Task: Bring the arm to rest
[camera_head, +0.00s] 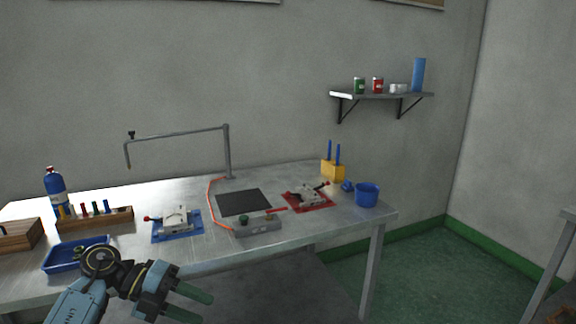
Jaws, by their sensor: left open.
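My left arm comes in from the lower left, and its gripper (190,304) is at the bottom of the head view. Its two green-tipped fingers are apart with nothing seen between them. The gripper shows in front of the near edge of the metal table (120,262), to the right of the blue tray (60,263). My left forearm partly covers the tray. My right arm and gripper are not seen.
On the table stand a clamp device on a blue mat (190,231), another on a red mat (322,205), a dark pad (243,203), a grey control box (258,226), a blue cup (367,195) and a wooden rack (98,220). A wall shelf (380,95) holds cans.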

